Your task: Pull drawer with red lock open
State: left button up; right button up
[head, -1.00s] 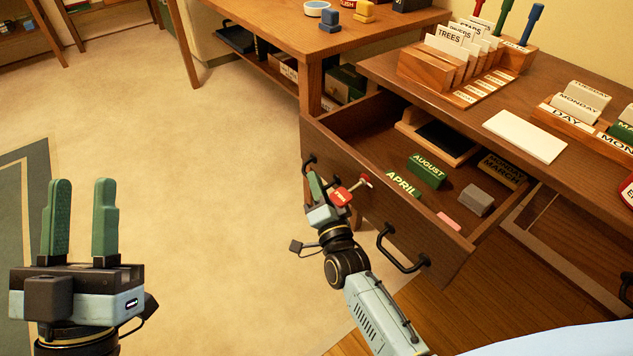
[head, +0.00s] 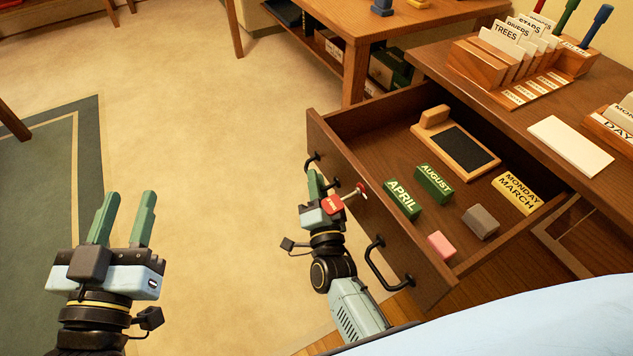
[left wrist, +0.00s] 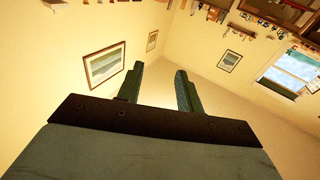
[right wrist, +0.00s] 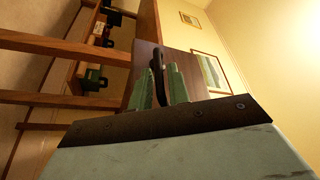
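The wooden drawer (head: 380,215) stands pulled out of the desk, its inside showing. Its front has black handles, a near one (head: 384,264) and a far one, and a red lock tag (head: 333,203) on a key in the front. My right gripper (head: 316,185) is at the drawer front by the far handle. In the right wrist view the black handle (right wrist: 157,72) stands between its green fingers (right wrist: 161,90), which look close around it. My left gripper (head: 122,215) is raised over the floor, fingers apart and empty; it is also open in the left wrist view (left wrist: 158,90).
A card rack (head: 515,60) and white card (head: 571,146) are on the desk. Floor at left is free.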

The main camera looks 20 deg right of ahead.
jog(key=shift+o, duration=1)
jog(key=shift+s+f, duration=0.1)
